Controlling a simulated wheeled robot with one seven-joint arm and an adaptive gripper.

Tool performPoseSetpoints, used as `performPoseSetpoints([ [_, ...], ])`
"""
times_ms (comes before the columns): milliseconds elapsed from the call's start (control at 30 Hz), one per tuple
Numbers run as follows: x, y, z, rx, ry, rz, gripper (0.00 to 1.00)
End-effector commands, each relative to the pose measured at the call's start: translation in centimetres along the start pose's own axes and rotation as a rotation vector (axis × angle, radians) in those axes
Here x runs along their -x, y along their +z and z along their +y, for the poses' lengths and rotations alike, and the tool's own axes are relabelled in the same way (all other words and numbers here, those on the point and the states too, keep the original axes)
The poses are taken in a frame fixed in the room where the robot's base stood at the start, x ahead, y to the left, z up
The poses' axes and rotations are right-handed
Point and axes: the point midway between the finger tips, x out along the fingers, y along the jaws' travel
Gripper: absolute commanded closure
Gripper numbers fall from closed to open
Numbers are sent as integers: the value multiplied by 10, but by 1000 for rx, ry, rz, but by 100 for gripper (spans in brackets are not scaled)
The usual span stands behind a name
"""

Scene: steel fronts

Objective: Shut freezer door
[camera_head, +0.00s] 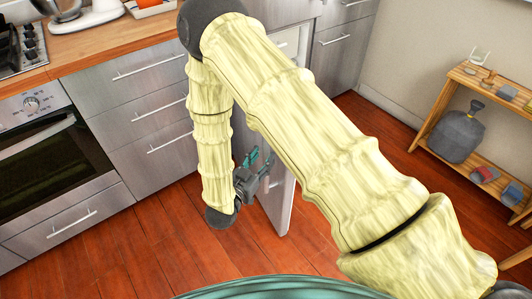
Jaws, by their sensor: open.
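The freezer door (280,205) stands open, its lower part and edge showing as a pale panel that juts out from the row of steel fronts. A bit of the white freezer interior (290,42) shows behind my arm. My arm covers most of the door and the opening. My gripper (262,158) is at the left side of the door, low in front of the steel drawers. Its jaws are open and hold nothing. I cannot tell whether it touches the door.
Steel drawers (150,125) and an oven (40,155) line the left under a wooden counter (115,42). A wooden shelf (455,80) with a grey jug (458,135) stands at the right. The red wooden floor (130,250) is clear in front.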

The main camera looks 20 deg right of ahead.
Motion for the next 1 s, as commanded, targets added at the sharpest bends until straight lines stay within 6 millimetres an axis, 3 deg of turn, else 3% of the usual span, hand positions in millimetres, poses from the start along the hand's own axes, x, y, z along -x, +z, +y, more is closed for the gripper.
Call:
performPoseSetpoints([
  [300,-29,0,0,1,-1,0,57],
  [633,-32,0,0,1,-1,-1,57],
  [667,-32,0,0,1,-1,-1,59],
  [900,-32,0,0,1,-1,-1,100],
  [1000,-32,0,0,1,-1,-1,100],
])
